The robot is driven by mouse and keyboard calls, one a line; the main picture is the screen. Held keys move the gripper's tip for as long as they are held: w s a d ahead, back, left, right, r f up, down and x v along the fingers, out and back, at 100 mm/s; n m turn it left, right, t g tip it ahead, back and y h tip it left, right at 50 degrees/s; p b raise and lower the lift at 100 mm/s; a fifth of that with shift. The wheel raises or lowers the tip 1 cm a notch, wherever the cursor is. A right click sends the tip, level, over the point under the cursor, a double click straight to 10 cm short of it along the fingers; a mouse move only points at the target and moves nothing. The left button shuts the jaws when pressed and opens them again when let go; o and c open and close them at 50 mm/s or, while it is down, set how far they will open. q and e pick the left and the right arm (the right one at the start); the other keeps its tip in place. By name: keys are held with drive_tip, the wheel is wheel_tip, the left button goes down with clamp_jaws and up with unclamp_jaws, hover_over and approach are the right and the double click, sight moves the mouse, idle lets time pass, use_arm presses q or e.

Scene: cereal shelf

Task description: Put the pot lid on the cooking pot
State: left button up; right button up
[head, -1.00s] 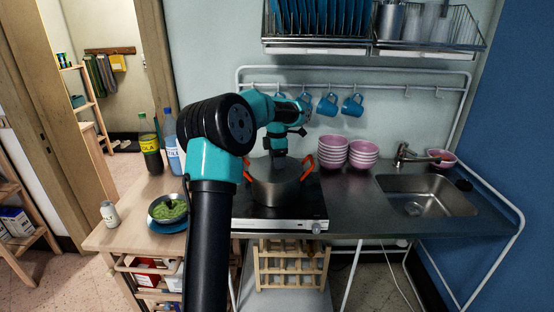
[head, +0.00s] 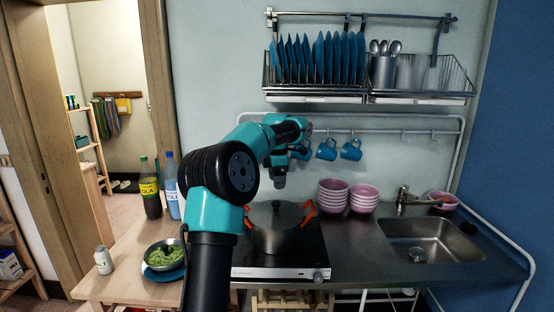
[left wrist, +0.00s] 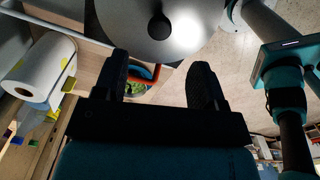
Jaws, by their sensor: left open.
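The cooking pot (head: 279,242) stands on the hob with orange handles. The grey pot lid (head: 288,217) lies on top of it, looking level, with its dark knob (head: 276,205) upward. My left gripper (head: 279,184) is above the knob, apart from it. In the left wrist view, my left gripper (left wrist: 162,78) is open and nothing is between its fingers. The lid (left wrist: 185,20) shows at the top of that view, beyond the fingertips, with an orange pot handle (left wrist: 147,73) below it. My right gripper is not seen.
Pink bowls (head: 333,196) are stacked right of the pot, before the sink (head: 430,240). Bottles (head: 150,190) and a dish of green food (head: 163,255) are on the wooden table at left. Blue mugs (head: 326,149) hang behind; a plate rack (head: 320,95) is above.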

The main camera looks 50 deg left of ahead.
use_arm(q)
wheel_tip(320, 180, up, 8)
drive_tip(key=shift+f, duration=0.25)
idle(0.9)
